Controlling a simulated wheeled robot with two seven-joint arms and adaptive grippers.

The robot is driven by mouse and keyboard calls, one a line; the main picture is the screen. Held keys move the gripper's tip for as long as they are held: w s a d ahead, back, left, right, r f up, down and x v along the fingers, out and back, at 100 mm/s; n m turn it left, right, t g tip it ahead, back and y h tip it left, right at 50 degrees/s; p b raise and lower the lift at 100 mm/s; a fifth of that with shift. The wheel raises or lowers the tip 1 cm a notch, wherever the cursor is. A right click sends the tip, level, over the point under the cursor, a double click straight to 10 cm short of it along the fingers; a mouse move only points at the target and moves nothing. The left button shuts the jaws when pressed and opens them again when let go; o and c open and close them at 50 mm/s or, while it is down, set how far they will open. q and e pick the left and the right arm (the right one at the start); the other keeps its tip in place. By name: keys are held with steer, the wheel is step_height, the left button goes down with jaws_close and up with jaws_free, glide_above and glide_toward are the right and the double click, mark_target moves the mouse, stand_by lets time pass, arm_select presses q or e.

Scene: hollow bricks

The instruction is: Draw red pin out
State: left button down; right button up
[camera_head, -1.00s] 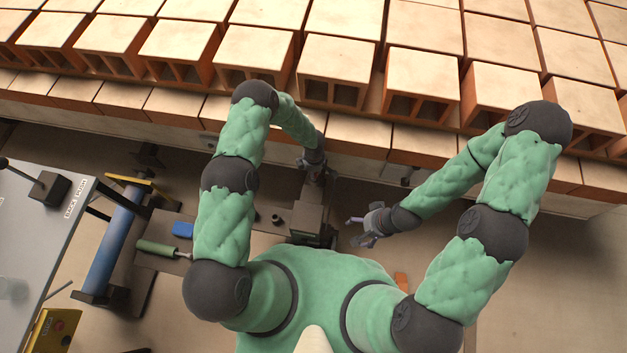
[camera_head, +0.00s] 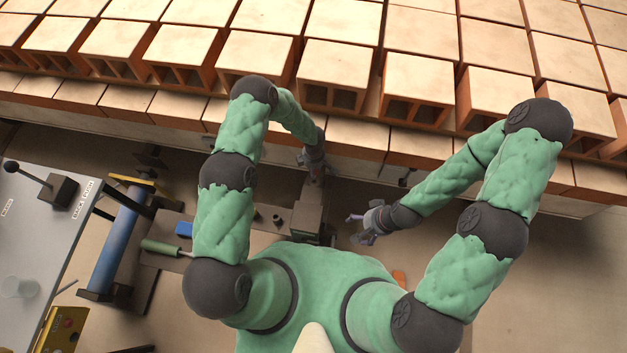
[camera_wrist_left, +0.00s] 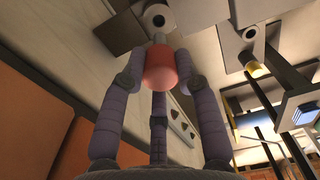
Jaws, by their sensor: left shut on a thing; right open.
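In the left wrist view my left gripper (camera_wrist_left: 160,70) has its purple-grey fingers closed around a red pin (camera_wrist_left: 168,68). A narrow grey part shows beyond the red body, in line with a grey ring with a dark hole (camera_wrist_left: 158,16). I cannot tell whether the pin's end is inside it. In the head view my left gripper (camera_head: 317,178) is small and partly hidden above a dark grey block (camera_head: 307,212); the pin cannot be made out there. My right gripper (camera_head: 364,228) is open and empty, to the right of the block.
A long row of hollow bricks (camera_head: 340,70) runs across the back. A grey panel with a lever (camera_head: 52,190) and a blue cylinder (camera_head: 113,242) stand at left. A green-handled tool (camera_head: 160,247) and a blue block (camera_head: 184,229) lie near the left arm. Open floor lies at right.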

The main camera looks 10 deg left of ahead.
arm_select(q)
steer(key=shift+r, duration=0.45)
steer(key=s+d+r+p, duration=0.1)
steer(key=s+r+p, duration=0.1)
steer(key=s, duration=0.4)
stand_by(0.5)
steer(key=shift+d, duration=0.1)
steer(key=shift+w, duration=0.1)
stand_by(0.3)
